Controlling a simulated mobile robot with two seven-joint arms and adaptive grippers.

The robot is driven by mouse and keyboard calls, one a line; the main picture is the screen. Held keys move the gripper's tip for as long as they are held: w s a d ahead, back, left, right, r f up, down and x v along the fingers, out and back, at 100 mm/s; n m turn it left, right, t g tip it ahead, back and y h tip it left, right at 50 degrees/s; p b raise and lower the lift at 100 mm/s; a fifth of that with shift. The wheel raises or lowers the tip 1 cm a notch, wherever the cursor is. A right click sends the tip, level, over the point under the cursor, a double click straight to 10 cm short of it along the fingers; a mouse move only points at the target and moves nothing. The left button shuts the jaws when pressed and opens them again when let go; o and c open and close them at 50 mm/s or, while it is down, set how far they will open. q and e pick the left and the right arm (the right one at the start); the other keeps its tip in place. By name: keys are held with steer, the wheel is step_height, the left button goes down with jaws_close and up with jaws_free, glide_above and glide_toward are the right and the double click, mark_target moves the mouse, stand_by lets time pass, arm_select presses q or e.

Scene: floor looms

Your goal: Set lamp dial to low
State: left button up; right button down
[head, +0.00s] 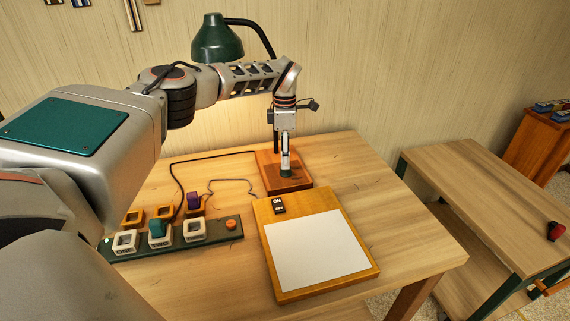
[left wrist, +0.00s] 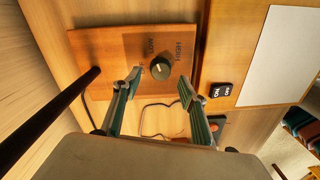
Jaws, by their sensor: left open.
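The lamp has a green shade (head: 217,40) and a wooden base (head: 268,168), which also shows in the left wrist view (left wrist: 98,48). A small dark round dial (left wrist: 161,66) sits on the base. LOW and HIGH are printed beyond it; a third label is mostly hidden by the left finger. I cannot tell for sure which label the dial points to. My left gripper (head: 286,172) is above the base, pointing down. In the left wrist view its open fingers (left wrist: 160,82) stand on either side of the dial, apart from it. The dial is hidden in the head view.
A board with a white sheet (head: 315,250) and an ON switch (head: 278,205) lies beside the base. A green strip of blocks and sockets (head: 178,241) is at the left, with cables behind. The lamp's dark pole (left wrist: 60,108) stands near the gripper. A second table (head: 480,195) is at the right.

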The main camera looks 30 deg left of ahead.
arm_select(q)
step_height(320, 180, up, 8)
steer(key=shift+w, duration=0.15)
steer(key=shift+a, duration=0.1)
stand_by(0.4)
steer(key=shift+r, duration=0.1)
